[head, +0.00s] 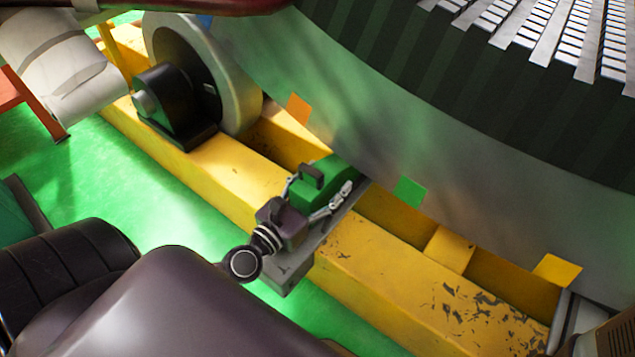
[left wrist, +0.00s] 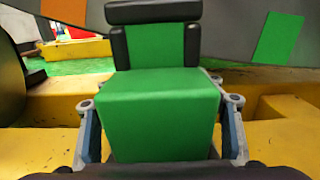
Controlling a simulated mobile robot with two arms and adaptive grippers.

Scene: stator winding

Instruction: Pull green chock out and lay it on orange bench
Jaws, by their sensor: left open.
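The green chock (head: 325,183) sits on a grey plate across the yellow beam, by the lower edge of the big grey ring. It has a dark handle and also fills the middle of the left wrist view (left wrist: 155,110). My left gripper (head: 325,203) is at the chock, with its open fingers on either side of it (left wrist: 162,125); whether they touch it I cannot tell. An orange-red piece with a leg, perhaps the orange bench (head: 12,92), is cut off at the left edge of the head view. My right gripper is not in view.
The yellow beam (head: 385,275) runs diagonally under the ring (head: 470,205). A grey roller (head: 240,95) with a black bracket (head: 175,115) stands on it, up and left of the chock. Green floor (head: 150,210) lies open left of the beam.

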